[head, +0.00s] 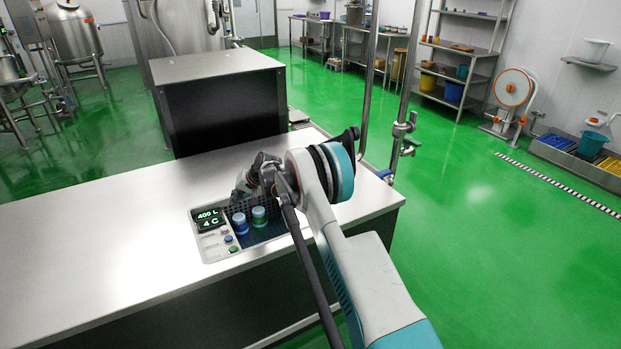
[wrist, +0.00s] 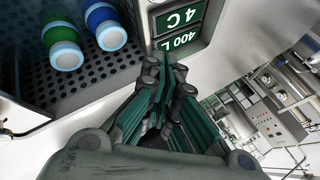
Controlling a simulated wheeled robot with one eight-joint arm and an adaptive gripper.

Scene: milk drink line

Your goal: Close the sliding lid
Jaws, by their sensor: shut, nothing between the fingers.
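A recessed well with a perforated dark floor (wrist: 100,82) is set in the steel counter, and its top is open in the part I see. I cannot make out the sliding lid for certain in either view. Two small bottles stand in the well, a blue one (head: 239,222) and a green one (head: 259,215); the wrist view also shows the blue bottle (wrist: 106,28) and the green bottle (wrist: 62,40). My gripper (head: 240,194) is low over the well's far side, its fingers together and empty. In the wrist view my gripper (wrist: 168,66) points toward the display; contact is unclear.
A display panel (head: 209,220) reading 400 L and 4 C sits at the well's left, with a blue and a green button below it. The steel counter (head: 110,240) is clear to the left. A dark box with a steel top (head: 215,64) stands behind; vertical pipes rise at the right.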

